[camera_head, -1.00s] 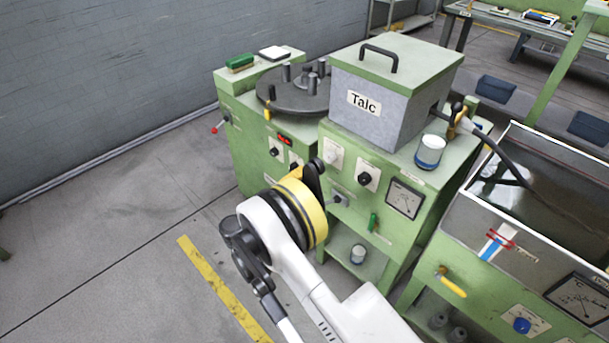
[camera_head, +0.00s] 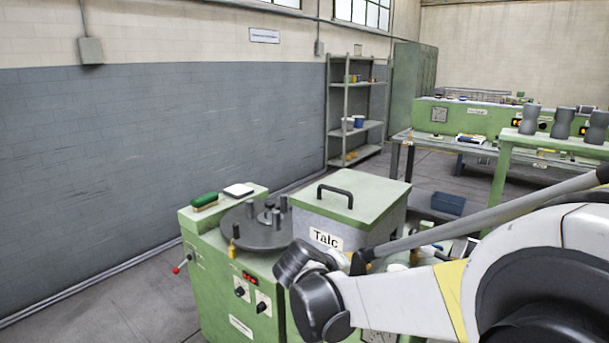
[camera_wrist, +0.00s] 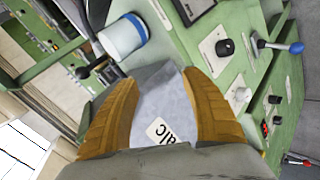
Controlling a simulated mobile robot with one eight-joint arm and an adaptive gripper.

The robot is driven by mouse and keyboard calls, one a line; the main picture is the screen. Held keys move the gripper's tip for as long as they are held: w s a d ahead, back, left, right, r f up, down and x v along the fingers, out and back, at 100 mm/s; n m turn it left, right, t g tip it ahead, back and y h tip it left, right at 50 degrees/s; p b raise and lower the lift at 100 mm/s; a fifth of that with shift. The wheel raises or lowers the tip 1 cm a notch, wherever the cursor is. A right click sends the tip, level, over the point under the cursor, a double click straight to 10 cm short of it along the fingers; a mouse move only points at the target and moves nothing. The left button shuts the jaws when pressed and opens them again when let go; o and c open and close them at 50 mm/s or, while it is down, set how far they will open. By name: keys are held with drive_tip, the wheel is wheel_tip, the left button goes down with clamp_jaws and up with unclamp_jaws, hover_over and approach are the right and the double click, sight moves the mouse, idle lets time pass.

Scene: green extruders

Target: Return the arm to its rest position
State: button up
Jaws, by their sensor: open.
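My arm (camera_head: 430,295) crosses the lower right of the head view, with a dark joint near the Talc box. My gripper (camera_wrist: 160,105) shows in the wrist view with its two tan fingers spread apart and nothing between them. Behind the fingers is the grey Talc box (camera_wrist: 160,88), and its label is partly in view. The Talc box (camera_head: 335,212) also shows in the head view on the green machine, lid closed.
The green extruder (camera_head: 215,290) stands below the arm, with a dark round plate (camera_head: 262,228) and a green brush (camera_head: 204,201) on top. In the wrist view a white and blue cup (camera_wrist: 122,37) stands close to the left finger. A shelf (camera_head: 352,110) is at the back wall.

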drive_tip(key=s+d+r+m+g+y, duration=0.1)
drive_tip(key=s+d+r+y, duration=0.1)
drive_tip(key=s+d, duration=0.35)
drive_tip(key=s+d+r+m+y, duration=0.1)
drive_tip(key=s+d+r+m, duration=0.1)
drive_tip(key=s, duration=0.6)
drive_tip(key=s+f+m+y, duration=0.2)
drive_tip(key=s+y, duration=0.1)
drive_tip(key=s, duration=1)
drive_tip(key=shift+s+m+y, duration=0.3)
drive_tip(key=shift+s+m, duration=0.1)
drive_tip(key=shift+f, duration=0.1)
